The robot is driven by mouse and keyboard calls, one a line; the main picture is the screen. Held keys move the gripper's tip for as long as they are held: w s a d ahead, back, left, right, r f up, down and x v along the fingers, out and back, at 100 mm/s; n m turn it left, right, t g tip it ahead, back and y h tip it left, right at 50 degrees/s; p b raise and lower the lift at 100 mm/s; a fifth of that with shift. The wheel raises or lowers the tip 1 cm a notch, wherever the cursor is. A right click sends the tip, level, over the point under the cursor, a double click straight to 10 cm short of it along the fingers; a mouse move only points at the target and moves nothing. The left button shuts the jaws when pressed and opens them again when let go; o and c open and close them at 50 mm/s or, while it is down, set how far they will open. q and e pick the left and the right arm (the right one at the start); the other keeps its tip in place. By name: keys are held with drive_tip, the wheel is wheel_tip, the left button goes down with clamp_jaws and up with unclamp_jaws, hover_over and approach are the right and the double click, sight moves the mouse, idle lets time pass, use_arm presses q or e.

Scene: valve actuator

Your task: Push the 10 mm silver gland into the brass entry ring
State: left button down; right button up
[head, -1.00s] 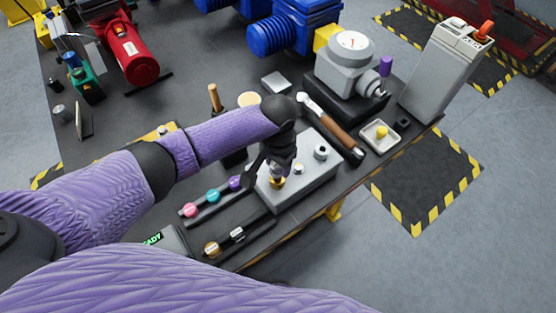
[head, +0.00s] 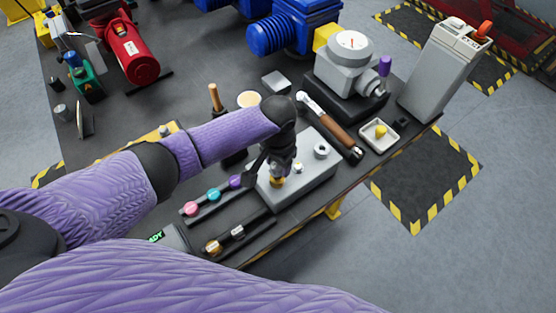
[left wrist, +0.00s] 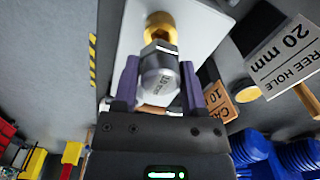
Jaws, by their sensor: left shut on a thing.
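The silver gland (left wrist: 160,78), marked 10 mm, is held between the two purple-faced fingers of my left gripper (left wrist: 160,88). The brass entry ring (left wrist: 160,24) is just beyond the gland's far end in the left wrist view. In the head view the brass ring (head: 277,182) is on the grey box (head: 302,182), directly below my left gripper (head: 277,171). The gland and ring look roughly in line. The gland's front end overlaps the ring in the wrist view, so I cannot tell how far it is inside. My right gripper is not in view.
Another ring (head: 321,150) and a small silver fitting (head: 298,168) sit on the box. Racks with coloured caps (head: 213,195) lie to its left.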

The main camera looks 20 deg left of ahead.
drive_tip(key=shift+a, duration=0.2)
use_arm(q)
drive_tip(key=shift+r+p, duration=0.1)
drive_tip(key=shift+p, duration=0.25)
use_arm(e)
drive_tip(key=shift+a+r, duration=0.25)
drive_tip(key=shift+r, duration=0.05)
use_arm(q)
drive_tip(key=shift+f+b, duration=0.35)
drive_tip(key=shift+f, duration=0.2)
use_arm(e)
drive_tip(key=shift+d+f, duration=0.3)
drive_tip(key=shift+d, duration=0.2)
use_arm(q)
drive_tip(key=shift+f, duration=0.3)
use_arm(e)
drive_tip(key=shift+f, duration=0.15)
use_arm(q)
drive_tip(key=shift+f, duration=0.1)
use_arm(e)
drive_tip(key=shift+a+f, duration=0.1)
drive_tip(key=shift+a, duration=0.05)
use_arm(q)
drive_tip(key=shift+f+b, duration=0.35)
drive_tip(key=shift+b, duration=0.05)
drive_tip(key=shift+f, duration=0.2)
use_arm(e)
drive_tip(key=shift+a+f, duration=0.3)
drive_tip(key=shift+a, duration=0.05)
